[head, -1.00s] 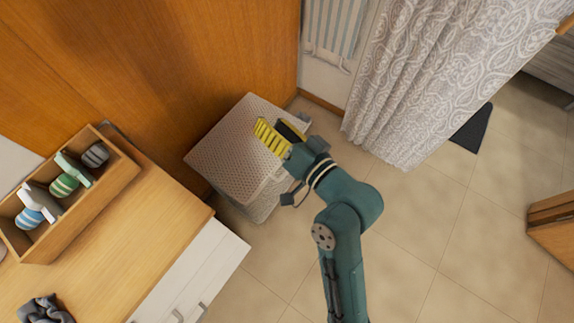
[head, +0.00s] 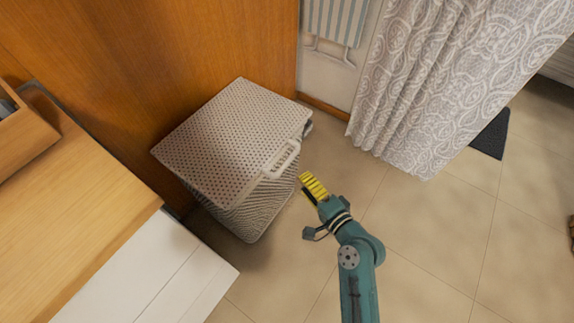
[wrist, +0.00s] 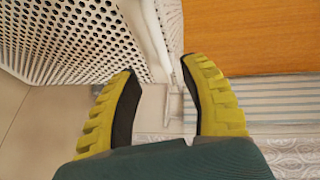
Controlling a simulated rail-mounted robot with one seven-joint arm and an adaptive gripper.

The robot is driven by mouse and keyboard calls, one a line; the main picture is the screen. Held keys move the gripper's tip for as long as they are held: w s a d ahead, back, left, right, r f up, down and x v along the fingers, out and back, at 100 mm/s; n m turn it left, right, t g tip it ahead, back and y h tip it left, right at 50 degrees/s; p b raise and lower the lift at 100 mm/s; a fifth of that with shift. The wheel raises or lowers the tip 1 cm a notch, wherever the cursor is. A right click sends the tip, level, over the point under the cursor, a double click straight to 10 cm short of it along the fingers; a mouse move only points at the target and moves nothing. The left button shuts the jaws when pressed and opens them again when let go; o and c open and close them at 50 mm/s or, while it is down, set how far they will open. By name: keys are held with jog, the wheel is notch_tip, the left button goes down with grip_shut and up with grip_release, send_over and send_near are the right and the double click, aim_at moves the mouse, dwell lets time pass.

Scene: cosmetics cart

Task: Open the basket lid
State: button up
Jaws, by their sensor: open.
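The perforated light-grey basket (head: 245,210) stands in the corner against the wooden panel. Its lid (head: 225,135) lies over the top and looks shut; I cannot tell if there is a small gap. A pale handle (head: 283,160) sticks out from the lid's front edge. My gripper (head: 307,183) is open, just in front of and beside the handle, with apparent space between them. In the wrist view, the yellow fingers of my gripper (wrist: 160,66) are spread with nothing held between them. The basket's perforated side (wrist: 70,40) fills the upper left there.
A wooden counter (head: 85,190) with white drawers (head: 150,265) stands left of the basket. A patterned curtain (head: 430,80) hangs at the right, and a striped ironing board (head: 333,20) is behind. The tiled floor (head: 420,230) in front is clear.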

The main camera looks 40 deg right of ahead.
aim_at(287, 161)
jog(key=b+x, duration=0.3)
jog(key=x, duration=0.7)
jog(key=shift+w+f+b, duration=0.1)
jog(key=shift+b, duration=0.25)
jog(key=shift+c, duration=0.3)
grip_shut()
